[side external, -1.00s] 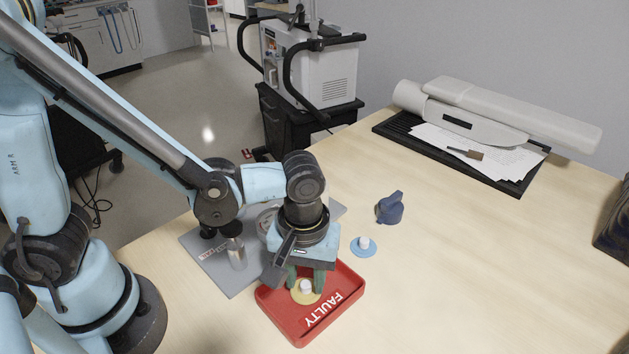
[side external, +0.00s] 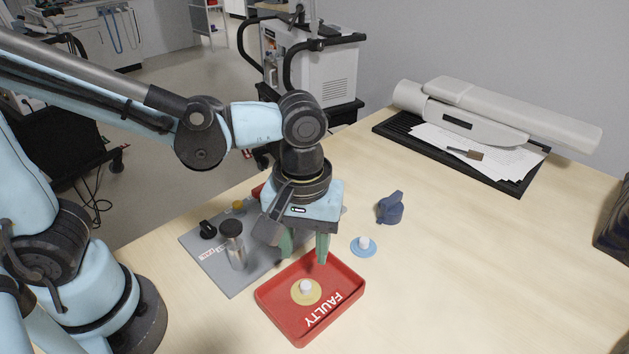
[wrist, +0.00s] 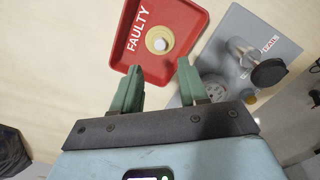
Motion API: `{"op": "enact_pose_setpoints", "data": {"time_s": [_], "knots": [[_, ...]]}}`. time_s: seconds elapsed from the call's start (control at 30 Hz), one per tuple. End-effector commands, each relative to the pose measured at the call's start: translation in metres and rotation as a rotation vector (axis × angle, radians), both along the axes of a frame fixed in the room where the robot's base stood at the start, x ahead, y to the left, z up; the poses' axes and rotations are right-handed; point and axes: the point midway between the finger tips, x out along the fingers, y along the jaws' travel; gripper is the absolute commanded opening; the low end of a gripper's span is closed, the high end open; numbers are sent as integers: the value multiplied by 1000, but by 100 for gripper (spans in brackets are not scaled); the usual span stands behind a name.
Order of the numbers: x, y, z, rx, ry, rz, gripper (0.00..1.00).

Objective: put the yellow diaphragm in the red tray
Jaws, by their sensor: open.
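The yellow diaphragm (side external: 306,292), a flat disc with a white knob, lies in the red tray (side external: 277,316) marked FAULTY. My gripper (side external: 304,258) is open and empty, with green fingers spread apart. It hangs above the tray's far side, clear of the diaphragm. In the wrist view my gripper (wrist: 160,82) shows nothing between its fingertips.
A blue diaphragm (side external: 363,246) with a white knob and a dark blue part (side external: 390,208) lie right of my gripper. A grey board (side external: 213,268) with a metal cylinder (side external: 235,246) lies left of the tray. The front right table is clear.

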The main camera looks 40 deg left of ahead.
Motion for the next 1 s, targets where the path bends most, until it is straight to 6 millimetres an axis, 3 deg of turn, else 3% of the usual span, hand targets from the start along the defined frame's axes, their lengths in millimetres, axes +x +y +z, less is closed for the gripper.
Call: {"op": "enact_pose_setpoints", "data": {"time_s": [0.3,0.57,0.67,0.83,1.0], "knots": [[0,0,42,0,0,0,43],[1,4,56,-6,-11,-8,43],[6,20,55,-29,-63,-56,43],[18,72,50,-45,-266,-235,43],[25,122,44,47,-474,-422,43]]}}
